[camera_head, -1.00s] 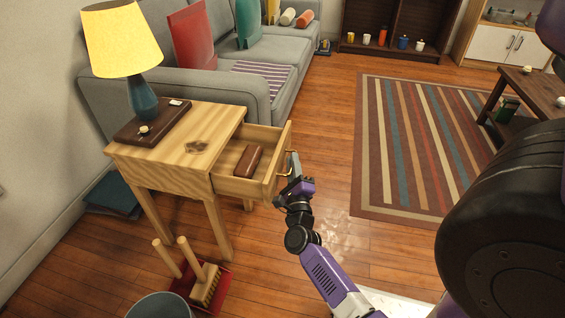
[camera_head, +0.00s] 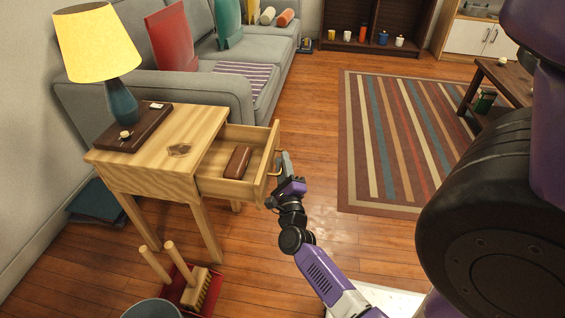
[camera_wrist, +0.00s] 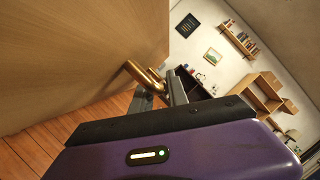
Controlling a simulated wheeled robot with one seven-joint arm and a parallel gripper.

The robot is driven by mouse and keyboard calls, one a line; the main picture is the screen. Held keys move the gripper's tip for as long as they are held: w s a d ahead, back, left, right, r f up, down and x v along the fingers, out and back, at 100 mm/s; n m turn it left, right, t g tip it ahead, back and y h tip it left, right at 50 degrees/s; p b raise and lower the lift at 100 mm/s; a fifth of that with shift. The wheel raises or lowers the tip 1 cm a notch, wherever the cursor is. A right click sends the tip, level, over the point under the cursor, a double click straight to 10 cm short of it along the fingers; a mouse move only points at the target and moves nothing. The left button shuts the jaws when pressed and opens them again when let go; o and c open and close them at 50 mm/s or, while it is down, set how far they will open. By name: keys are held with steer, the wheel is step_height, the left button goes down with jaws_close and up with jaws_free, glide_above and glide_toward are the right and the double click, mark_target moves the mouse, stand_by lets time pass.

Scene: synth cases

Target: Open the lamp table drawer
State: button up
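The lamp table (camera_head: 150,160) is pale wood and stands at the left in the head view. Its drawer (camera_head: 215,188) is pulled well out to the right, with a brown box-like object (camera_head: 237,162) lying inside. The brass drawer handle (camera_head: 276,170) is on the drawer front; it also shows in the wrist view (camera_wrist: 136,70). My gripper (camera_head: 285,163) is at the handle. In the wrist view its fingers (camera_wrist: 160,92) are close together with the brass bar between them. The fingers partly hide the handle there.
A yellow-shaded lamp (camera_head: 98,45) and a dark tray stand on the tabletop. A brush and a red dustpan (camera_head: 180,275) stand on the floor near a bucket (camera_head: 152,309). A sofa (camera_head: 200,90) is behind. Floor and a striped rug (camera_head: 400,140) lie open to the right.

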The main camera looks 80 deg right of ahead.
steer(key=p+v, duration=0.1)
steer(key=v, duration=0.6)
steer(key=shift+a+p, duration=0.25)
steer(key=shift+p, duration=0.1)
steer(key=shift+s+a, duration=0.1)
steer(key=a+r+n+t+y, duration=0.3)
steer(key=a+n+t+y, duration=0.6)
steer(key=a+n, duration=1.1)
steer(key=s+a+r+n+g+y, duration=0.1)
steer(key=s+a+r+n+y, duration=0.35)
steer(key=a+n, duration=0.4)
steer(key=s+a+r+n+g+y, duration=0.1)
steer(key=s+a+r+n+y, duration=0.35)
steer(key=a+n, duration=0.4)
step_height(320, 180, up, 32)
steer(key=p, duration=3.3)
steer(key=shift+d+r+n+y+p, duration=0.2)
steer(key=shift+d+n+y+p, duration=0.1)
steer(key=shift+y+p, duration=0.1)
